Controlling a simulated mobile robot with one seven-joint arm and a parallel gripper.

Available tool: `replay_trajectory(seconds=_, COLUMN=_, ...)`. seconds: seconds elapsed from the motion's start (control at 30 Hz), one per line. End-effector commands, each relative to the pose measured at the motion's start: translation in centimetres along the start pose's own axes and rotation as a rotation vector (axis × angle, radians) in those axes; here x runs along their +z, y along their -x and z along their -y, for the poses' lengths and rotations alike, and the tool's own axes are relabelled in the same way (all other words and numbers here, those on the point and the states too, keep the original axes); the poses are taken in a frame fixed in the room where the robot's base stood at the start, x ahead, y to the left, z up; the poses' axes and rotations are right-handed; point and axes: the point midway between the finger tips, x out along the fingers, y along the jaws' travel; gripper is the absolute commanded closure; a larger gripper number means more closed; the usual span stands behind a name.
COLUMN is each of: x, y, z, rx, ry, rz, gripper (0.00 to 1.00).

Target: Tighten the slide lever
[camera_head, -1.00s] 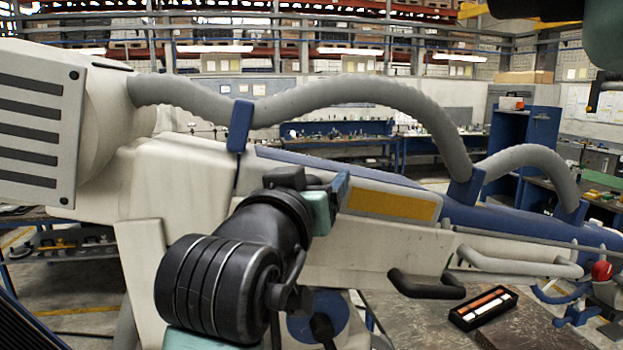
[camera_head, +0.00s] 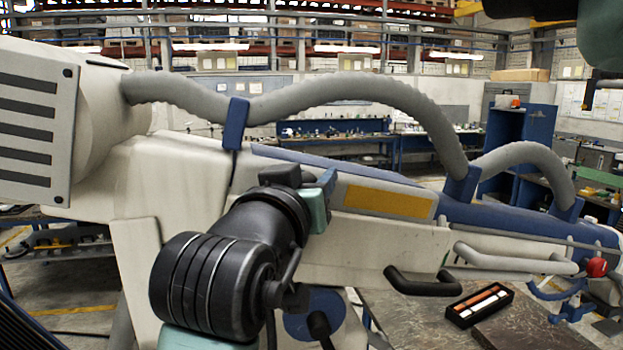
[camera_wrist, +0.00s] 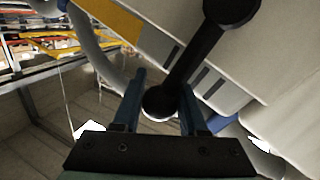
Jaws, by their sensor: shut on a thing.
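The slide lever is a black bar with rounded ends (camera_wrist: 195,55), set slanting against the pale microscope arm in the wrist view. Its lower rounded end sits between the two blue fingers of my gripper (camera_wrist: 161,84), which are shut on it. The lever cannot be made out there, hidden by my wrist and gripper.
A black handle (camera_head: 423,283) and a pale handle (camera_head: 515,262) stick out right of my gripper. A grey corrugated hose (camera_head: 350,90) runs above. A worktable (camera_head: 400,315) below holds a black tray (camera_head: 480,304). A red knob (camera_head: 596,267) is at far right.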

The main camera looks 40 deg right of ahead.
Motion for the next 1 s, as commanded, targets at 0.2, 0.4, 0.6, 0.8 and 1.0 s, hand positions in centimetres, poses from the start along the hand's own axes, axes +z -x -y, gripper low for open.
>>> replay_trajectory(seconds=0.2, x=-0.07, y=0.02, z=0.00, rx=0.000, ry=0.000, rz=-0.002, gripper=1.00)
replay_trajectory(seconds=0.4, x=-0.08, y=0.02, z=0.00, rx=0.000, ry=0.000, rz=-0.002, gripper=1.00)
replay_trajectory(seconds=0.6, x=-0.09, y=0.03, z=0.00, rx=0.000, ry=0.000, rz=-0.002, gripper=1.00)
replay_trajectory(seconds=0.8, x=-0.15, y=0.13, z=0.20, rx=0.001, ry=0.021, rz=-0.014, gripper=1.00)
replay_trajectory(seconds=1.0, x=-0.36, y=0.49, z=0.86, rx=0.009, ry=0.103, rz=-0.056, gripper=1.00)
